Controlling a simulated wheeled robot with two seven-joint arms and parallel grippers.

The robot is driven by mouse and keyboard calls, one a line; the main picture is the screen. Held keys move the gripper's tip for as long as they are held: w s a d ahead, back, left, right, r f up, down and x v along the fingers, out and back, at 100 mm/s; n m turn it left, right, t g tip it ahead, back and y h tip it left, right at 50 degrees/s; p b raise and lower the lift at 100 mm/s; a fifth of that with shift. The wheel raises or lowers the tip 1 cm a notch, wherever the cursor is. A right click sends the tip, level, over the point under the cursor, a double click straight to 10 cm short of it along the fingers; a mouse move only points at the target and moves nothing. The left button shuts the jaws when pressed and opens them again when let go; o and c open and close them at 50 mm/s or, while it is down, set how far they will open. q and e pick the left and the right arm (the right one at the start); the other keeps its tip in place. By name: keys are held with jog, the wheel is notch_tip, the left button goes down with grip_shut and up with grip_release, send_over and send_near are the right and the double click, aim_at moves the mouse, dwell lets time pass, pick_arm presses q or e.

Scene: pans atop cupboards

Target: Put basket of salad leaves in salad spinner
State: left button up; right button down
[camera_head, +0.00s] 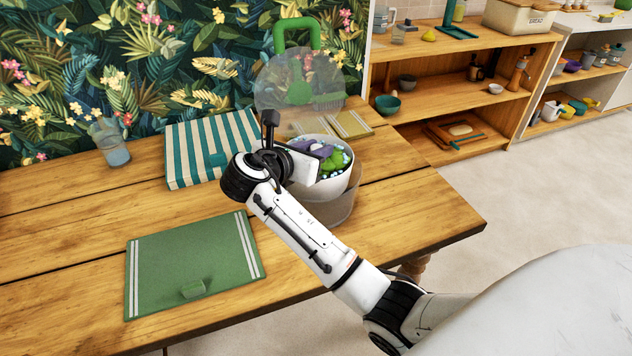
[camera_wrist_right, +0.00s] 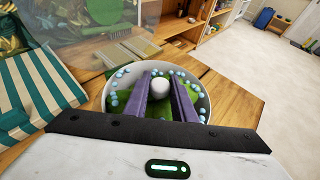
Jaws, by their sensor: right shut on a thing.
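The white basket (camera_head: 334,187) holds green salad leaves (camera_head: 336,162) and has pale dots around its inner wall; it also shows in the right wrist view (camera_wrist_right: 204,106). My right gripper (camera_head: 318,152) reaches into it from above, its purple fingers shut on a round white knob (camera_wrist_right: 160,88) at the basket's middle. The clear salad spinner bowl (camera_head: 343,214) shows around and below the basket's lower part. I cannot tell whether the basket rests on its bottom. My left gripper is out of view.
A glass (camera_head: 110,142) stands at the back left by the leafy wall. Shelves (camera_head: 455,95) stand at the right. The table's right corner is clear.

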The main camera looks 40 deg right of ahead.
jog(key=shift+f+b, duration=0.35)
jog(key=shift+f, duration=2.65)
jog(key=c, duration=1.5)
grip_release()
jog(key=shift+f, duration=0.15)
jog(key=p+v, duration=0.1)
jog(key=v, duration=1.1)
jog(key=shift+a, duration=0.1)
